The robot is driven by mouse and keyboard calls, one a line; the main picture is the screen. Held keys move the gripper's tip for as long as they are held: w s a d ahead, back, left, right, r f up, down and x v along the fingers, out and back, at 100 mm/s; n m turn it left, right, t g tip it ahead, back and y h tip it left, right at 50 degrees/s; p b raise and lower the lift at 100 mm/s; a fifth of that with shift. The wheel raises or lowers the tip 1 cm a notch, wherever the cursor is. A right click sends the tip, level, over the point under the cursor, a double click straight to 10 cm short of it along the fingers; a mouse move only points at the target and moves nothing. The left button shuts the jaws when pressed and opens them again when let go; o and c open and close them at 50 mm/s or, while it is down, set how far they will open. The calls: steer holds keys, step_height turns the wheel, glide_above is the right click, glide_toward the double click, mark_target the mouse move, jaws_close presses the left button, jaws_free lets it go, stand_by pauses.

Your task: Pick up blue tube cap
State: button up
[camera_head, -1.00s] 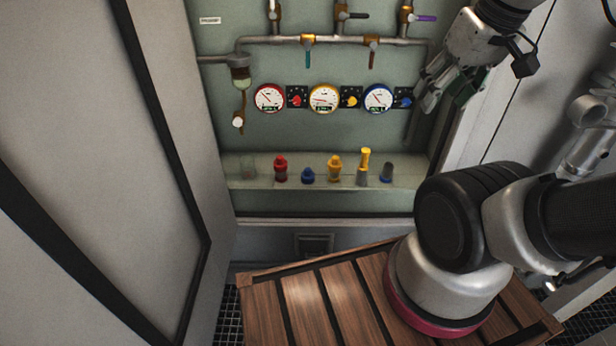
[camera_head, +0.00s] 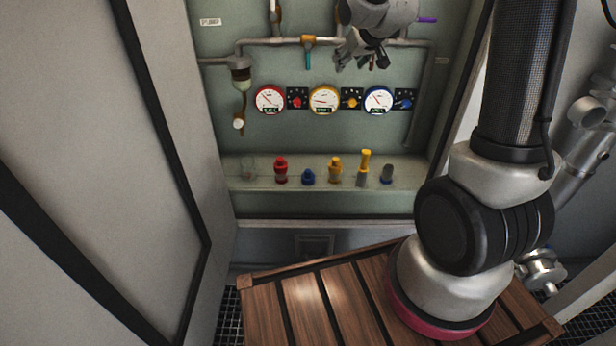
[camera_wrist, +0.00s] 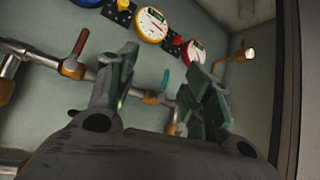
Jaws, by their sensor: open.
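A small blue cap (camera_head: 308,177) stands on the ledge of the green back panel, between a red-capped piece and a yellow-capped piece. My gripper (camera_head: 360,63) is high in front of the panel's pipes, above and to the right of the blue cap and well apart from it. In the wrist view, my gripper (camera_wrist: 165,78) is open, with its two green-padded fingers spread and nothing held between them. The wrist view shows no blue cap.
The ledge (camera_head: 270,184) also holds a red piece (camera_head: 281,170), a yellow piece (camera_head: 335,171), a tall yellow-topped tube (camera_head: 363,170) and a grey-blue piece (camera_head: 387,173). Gauges (camera_head: 324,99) and valve pipes (camera_head: 270,41) line the panel. Space before the ledge is clear.

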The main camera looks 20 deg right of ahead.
steer(key=w+a+f+t, duration=0.2)
steer(key=w+f, duration=0.9)
steer(key=f, duration=0.1)
steer(key=n+t+y, duration=0.2)
steer(key=t+y, duration=0.1)
steer(key=t, duration=0.1)
glide_above(310, 173)
steer(key=w+d, duration=0.2)
step_height(310, 173, down, 26)
steer(key=s+f+t+y, duration=0.1)
steer(key=s+f+t, duration=0.1)
steer(key=s+f, duration=0.7)
steer(key=x, duration=0.5)
steer(key=f+x, duration=0.1)
steer(key=x, duration=0.2)
steer(key=shift+w+a+f, duration=0.1)
steer(key=shift+w+a, duration=0.1)
jaws_close()
